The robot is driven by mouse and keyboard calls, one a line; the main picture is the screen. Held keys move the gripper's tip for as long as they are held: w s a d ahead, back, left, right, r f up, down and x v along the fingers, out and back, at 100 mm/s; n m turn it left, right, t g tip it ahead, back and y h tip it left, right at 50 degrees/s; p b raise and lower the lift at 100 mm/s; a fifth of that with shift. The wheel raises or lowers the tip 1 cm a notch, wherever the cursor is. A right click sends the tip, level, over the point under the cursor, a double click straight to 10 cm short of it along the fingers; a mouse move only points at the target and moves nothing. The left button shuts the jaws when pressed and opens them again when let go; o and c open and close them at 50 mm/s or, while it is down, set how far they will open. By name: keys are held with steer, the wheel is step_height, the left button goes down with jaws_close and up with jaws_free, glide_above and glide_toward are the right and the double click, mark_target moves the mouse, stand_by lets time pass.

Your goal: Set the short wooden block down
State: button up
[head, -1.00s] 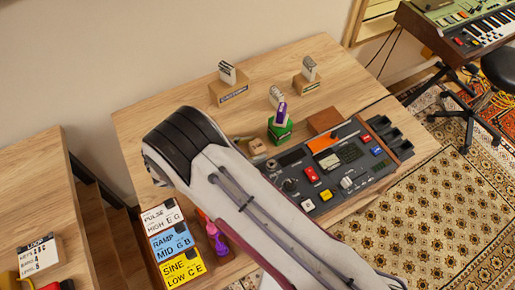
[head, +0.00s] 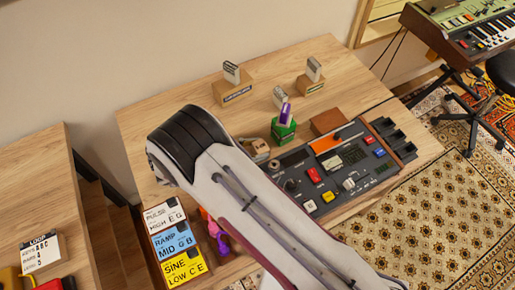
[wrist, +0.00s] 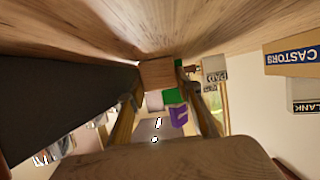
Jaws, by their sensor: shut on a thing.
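The short wooden block (wrist: 157,73) is between the fingertips of my gripper (wrist: 160,78) in the wrist view, which is upside down. My gripper is shut on it, close to the wooden table top (wrist: 150,25). I cannot tell whether the block touches the table. In the head view my arm hides most of the gripper. A small light-brown piece (head: 260,150) shows past the arm, beside the console; I cannot tell if it is the block or a finger. A green block (head: 284,130) with a purple piece (head: 286,114) stands beyond it.
A dark console (head: 340,165) with coloured buttons fills the table's right part. A brown block (head: 327,121) stands behind it. Two wooden holders (head: 232,92) (head: 309,84) with grey pieces stand at the back. Labelled cards (head: 173,243) lie at the front left. The back-left table top is clear.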

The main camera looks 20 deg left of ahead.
steer(key=shift+r, duration=0.15)
step_height(320, 180, up, 10)
stand_by(0.7)
stand_by(0.7)
